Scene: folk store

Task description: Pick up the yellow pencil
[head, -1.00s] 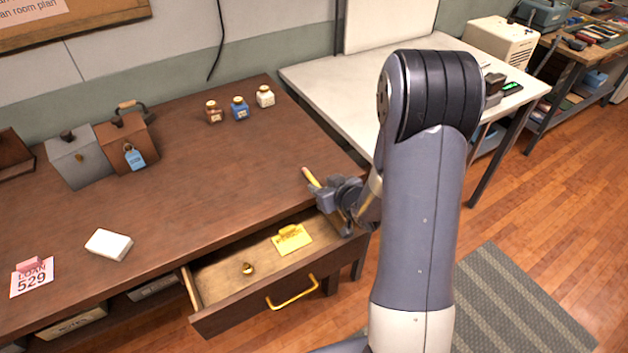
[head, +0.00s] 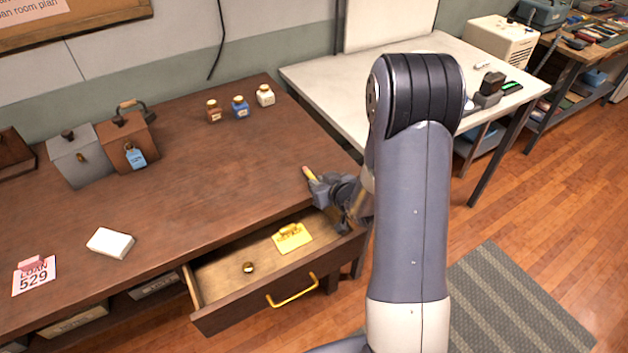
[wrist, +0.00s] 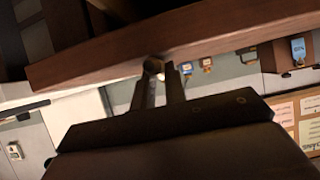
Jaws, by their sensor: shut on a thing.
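The yellow pencil (head: 309,174) shows in the head view, its pinkish end sticking out past my gripper (head: 317,186). My gripper is shut on it, by the right part of the wooden desk's front edge, above the open drawer's right side. The rest of the pencil is hidden by the gripper. In the wrist view, a pale round end, probably the pencil's (wrist: 153,67), shows between the two dark fingers (wrist: 160,85), close to a brown wooden edge.
The open drawer (head: 225,318) holds a yellow tag (head: 292,237) and a small round brass-coloured thing (head: 248,267). Three small bottles (head: 239,107) stand at the desk's back. A white block (head: 110,242) lies at the left. The desk's middle is clear.

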